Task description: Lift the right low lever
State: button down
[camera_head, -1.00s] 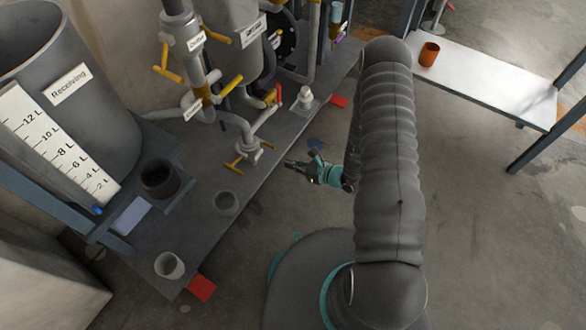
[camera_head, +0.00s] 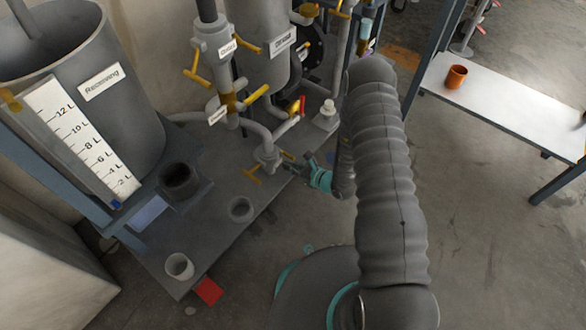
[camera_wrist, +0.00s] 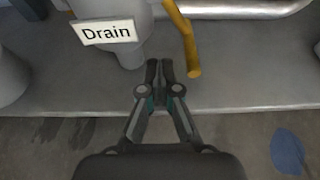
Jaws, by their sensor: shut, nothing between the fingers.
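In the wrist view a yellow lever (camera_wrist: 185,45) hangs down with its rounded end just right of my fingertips. A small gap shows between them. My gripper (camera_wrist: 159,68) is shut and empty, at the near edge of the grey bench, below a white "Drain" label (camera_wrist: 107,32). In the head view my gripper (camera_head: 291,165) is close to the right side of the low drain valve (camera_head: 266,155). The left low yellow lever (camera_head: 252,174) sticks out on the valve's other side. The right lever is hard to make out there beside my gripper.
A red-handled valve (camera_head: 300,106) and a yellow lever (camera_head: 257,94) are above the drain valve. Grey cups (camera_head: 241,209), (camera_head: 180,266) stand on the bench. The Receiving tank (camera_head: 85,90) is at left. Open floor lies right of the bench.

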jog(key=shift+w+d+r, duration=0.1)
jog(key=shift+w+d, duration=0.35)
jog(key=shift+w, duration=0.15)
jog(key=shift+w+d, duration=0.1)
dwell(0.3)
jog(key=shift+w+d+r, duration=0.1)
jog(key=shift+w, duration=0.05)
jog(key=shift+w+d+r+b, duration=0.2)
jog(key=shift+w+d+b, duration=0.1)
jog(key=shift+w, duration=0.05)
jog(key=shift+w+d+r, duration=0.45)
jog(key=shift+w, duration=0.05)
jog(key=shift+a, duration=0.1)
